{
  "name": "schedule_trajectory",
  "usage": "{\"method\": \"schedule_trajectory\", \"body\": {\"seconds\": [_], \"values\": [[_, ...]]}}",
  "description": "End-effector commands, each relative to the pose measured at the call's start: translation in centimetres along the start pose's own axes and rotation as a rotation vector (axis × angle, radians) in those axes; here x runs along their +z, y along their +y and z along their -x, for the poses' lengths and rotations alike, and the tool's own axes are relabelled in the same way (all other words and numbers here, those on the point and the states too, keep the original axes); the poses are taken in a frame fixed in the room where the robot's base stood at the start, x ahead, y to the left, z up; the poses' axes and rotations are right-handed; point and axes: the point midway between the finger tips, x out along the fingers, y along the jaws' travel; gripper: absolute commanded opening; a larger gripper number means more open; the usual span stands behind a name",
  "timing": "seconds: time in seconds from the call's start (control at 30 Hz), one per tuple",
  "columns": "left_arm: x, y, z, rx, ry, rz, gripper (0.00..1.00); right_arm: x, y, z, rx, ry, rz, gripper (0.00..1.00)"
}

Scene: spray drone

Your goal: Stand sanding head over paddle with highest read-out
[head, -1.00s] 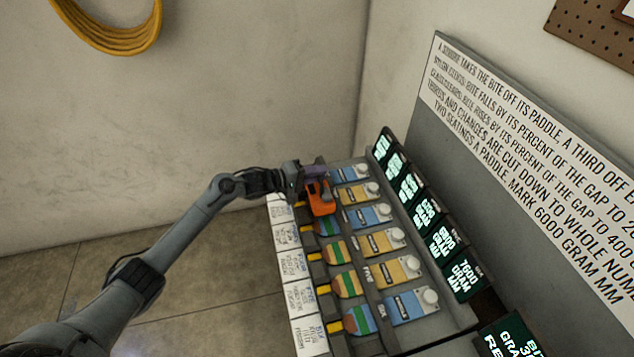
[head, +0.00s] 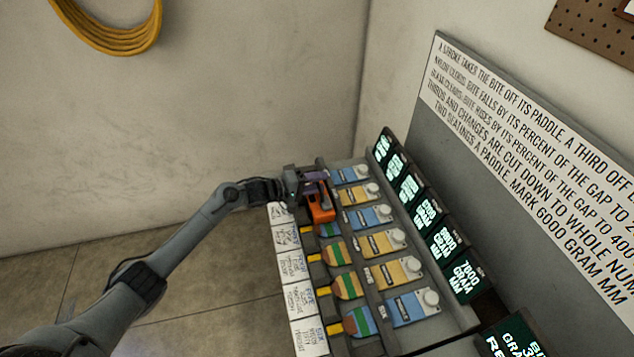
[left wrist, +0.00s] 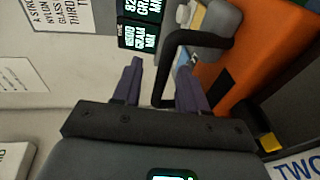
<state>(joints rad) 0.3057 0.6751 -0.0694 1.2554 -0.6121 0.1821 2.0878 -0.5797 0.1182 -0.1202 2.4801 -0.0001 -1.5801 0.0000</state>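The sanding head (head: 321,208) is an orange block with a black looped handle (left wrist: 163,72). In the head view it stands over the far end of the paddle row. My left gripper (head: 318,177) is at it. In the left wrist view, the purple fingers (left wrist: 160,82) are spread on either side of the handle bar, with a gap beside the left finger. Striped paddles with yellow ends, such as the nearest one (head: 358,321), lie in a row toward the viewer. Green-lit read-outs (head: 465,277) line the back. The nearest seems to read 7800; the far ones are illegible. My right gripper is out of view.
White cards (head: 309,337) line the row's left edge. Blue and yellow tagged blocks with white knobs (head: 431,297) stand between paddles and read-outs. A sign board (head: 530,160) rises behind. A separate dark display (head: 508,338) is at bottom right.

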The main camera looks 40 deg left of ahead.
Motion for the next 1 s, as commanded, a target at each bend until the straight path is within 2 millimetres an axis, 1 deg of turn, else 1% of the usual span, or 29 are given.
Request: {"method": "schedule_trajectory", "body": {"seconds": [0.23,0.37,0.47,0.8,1.0], "values": [[0.0,0.3,0.1,0.0,0.0,-0.002,0.42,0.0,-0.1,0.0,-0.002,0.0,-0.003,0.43],[0.0,0.2,1.1,-0.002,0.0,0.0,0.42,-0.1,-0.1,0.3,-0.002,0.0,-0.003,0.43],[0.0,0.2,2.5,-0.003,0.0,0.0,0.42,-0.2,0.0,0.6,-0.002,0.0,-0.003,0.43],[0.0,0.2,8.3,-0.004,-0.001,0.0,0.42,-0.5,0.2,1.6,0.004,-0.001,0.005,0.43],[0.0,0.2,10.8,-0.002,0.0,0.001,0.42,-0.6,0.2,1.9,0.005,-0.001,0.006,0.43]]}}
